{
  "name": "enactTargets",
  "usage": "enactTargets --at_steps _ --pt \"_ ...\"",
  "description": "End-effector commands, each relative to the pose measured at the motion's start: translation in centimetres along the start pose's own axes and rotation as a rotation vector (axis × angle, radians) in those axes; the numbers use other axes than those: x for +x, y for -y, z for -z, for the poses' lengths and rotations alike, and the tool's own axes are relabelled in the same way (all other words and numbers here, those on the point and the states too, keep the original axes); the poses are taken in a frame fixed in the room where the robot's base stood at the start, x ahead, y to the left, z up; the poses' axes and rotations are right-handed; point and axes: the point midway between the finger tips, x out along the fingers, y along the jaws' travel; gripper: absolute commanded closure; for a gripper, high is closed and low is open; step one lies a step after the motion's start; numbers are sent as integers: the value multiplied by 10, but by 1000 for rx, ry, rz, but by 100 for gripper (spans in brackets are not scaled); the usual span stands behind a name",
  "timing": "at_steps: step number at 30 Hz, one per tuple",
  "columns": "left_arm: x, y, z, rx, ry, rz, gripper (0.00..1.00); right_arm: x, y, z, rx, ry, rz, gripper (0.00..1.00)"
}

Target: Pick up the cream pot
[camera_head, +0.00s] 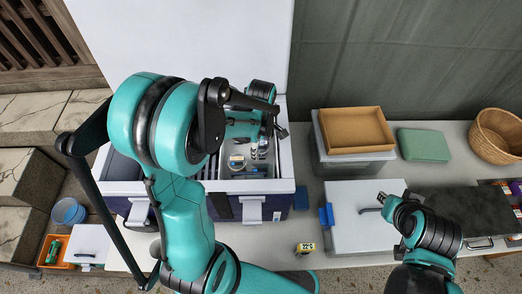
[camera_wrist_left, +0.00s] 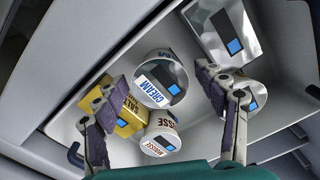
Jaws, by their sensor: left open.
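The cream pot (camera_wrist_left: 160,78), a round pot with a white CREAM label, sits in a pale compartment of the open cooler (camera_head: 279,186). My left gripper (camera_head: 248,128) is over that compartment. In the left wrist view its two fingers (camera_wrist_left: 160,90) are spread, with the cream pot between and beyond their tips; nothing is held. In the head view the arm covers part of the compartment, and I cannot tell which pot there is the cream. My right gripper (camera_head: 383,198) is over a white lidded box at the right, its jaws too small to judge.
Close around the cream pot are a yellow salt box (camera_wrist_left: 128,118), a mousse pot (camera_wrist_left: 160,142), another pot (camera_wrist_left: 258,94) and a shiny carton (camera_wrist_left: 218,30). The compartment walls are near.

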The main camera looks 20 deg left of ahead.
Motion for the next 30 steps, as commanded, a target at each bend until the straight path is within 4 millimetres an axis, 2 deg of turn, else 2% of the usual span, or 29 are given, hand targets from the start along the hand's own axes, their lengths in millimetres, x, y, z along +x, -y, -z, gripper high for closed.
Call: enactTargets --at_steps 6,7,13,14,23,26,30 --pt "1 0 0 1 0 0 29 0 0 0 0 0 0 80" --pt "1 0 0 1 0 0 31 0 0 0 0 0 0 80" --pt "1 0 0 1 0 0 84 0 0 0 0 0 0 80" --pt "1 0 0 1 0 0 86 0 0 0 0 0 0 80" --pt "-2 0 0 1 0 0 86 -1 0 1 0 0 0 80" --pt "-14 0 0 1 0 0 86 -5 0 4 0 0 0 80" --pt "-44 0 0 1 0 0 86 -13 0 9 0 0 0 80"
